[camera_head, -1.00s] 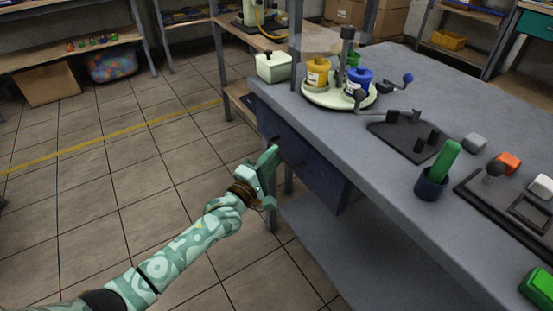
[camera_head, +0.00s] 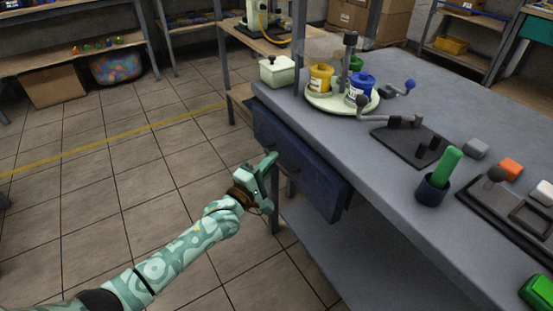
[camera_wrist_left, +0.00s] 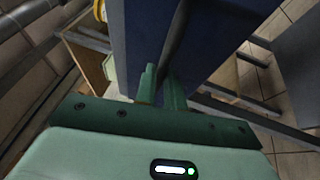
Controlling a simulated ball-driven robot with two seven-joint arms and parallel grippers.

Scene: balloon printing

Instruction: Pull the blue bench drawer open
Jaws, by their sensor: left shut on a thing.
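The blue bench drawer (camera_head: 312,179) sits under the grey bench top, on the side facing my left arm. Its front stands out a little from the bench. My left gripper (camera_head: 270,164) is at the drawer front, shut on its handle. In the left wrist view the two green fingertips (camera_wrist_left: 161,85) close around the dark handle bar (camera_wrist_left: 177,40), beside the blue drawer front (camera_wrist_left: 140,35). The drawer's inside is hidden from the head camera. My right gripper is not in view.
A lower shelf (camera_head: 330,250) runs below the drawer. The tiled floor (camera_head: 130,190) around my left arm is clear.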

